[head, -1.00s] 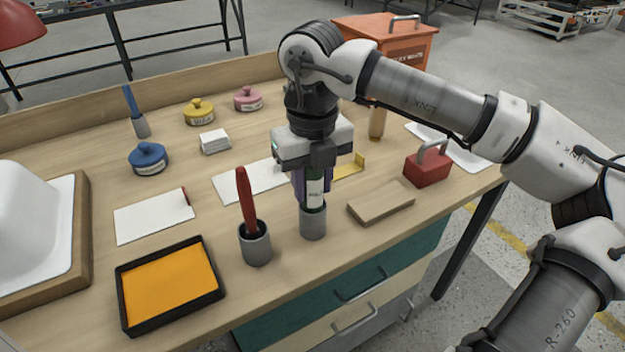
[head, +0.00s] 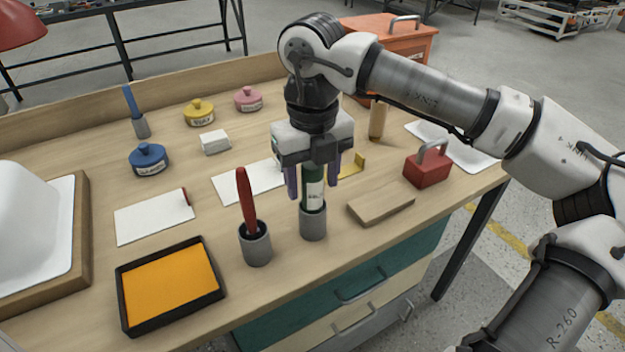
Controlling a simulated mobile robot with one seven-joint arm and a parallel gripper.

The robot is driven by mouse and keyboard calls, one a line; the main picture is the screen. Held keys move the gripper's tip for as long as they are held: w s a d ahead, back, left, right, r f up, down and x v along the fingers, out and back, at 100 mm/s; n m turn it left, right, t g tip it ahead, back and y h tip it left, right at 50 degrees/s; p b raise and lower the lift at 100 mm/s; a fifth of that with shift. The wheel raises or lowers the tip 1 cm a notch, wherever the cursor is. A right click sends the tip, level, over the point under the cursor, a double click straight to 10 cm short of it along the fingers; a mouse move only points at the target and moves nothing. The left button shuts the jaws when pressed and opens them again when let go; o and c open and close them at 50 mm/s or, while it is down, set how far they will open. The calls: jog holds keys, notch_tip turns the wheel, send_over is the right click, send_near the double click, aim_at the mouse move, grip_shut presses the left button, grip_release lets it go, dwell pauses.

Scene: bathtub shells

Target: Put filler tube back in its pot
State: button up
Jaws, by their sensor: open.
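The filler tube (head: 313,192) is dark green with a white label. It stands upright with its lower end inside a grey cylindrical pot (head: 313,224) near the front of the bench. My gripper (head: 314,190) points down over the tube. Its two purple fingers are spread apart, one on each side of the tube, with visible gaps. The tube's top is hidden under the gripper body.
A grey pot (head: 257,248) with a red-handled tool (head: 247,203) stands just left. A wooden block (head: 381,206) lies to the right, with a red weight (head: 427,168) beyond it. An orange pad tray (head: 170,286) is at the front left.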

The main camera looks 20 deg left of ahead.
notch_tip(320, 180, up, 11)
jog(key=shift+r, duration=0.1)
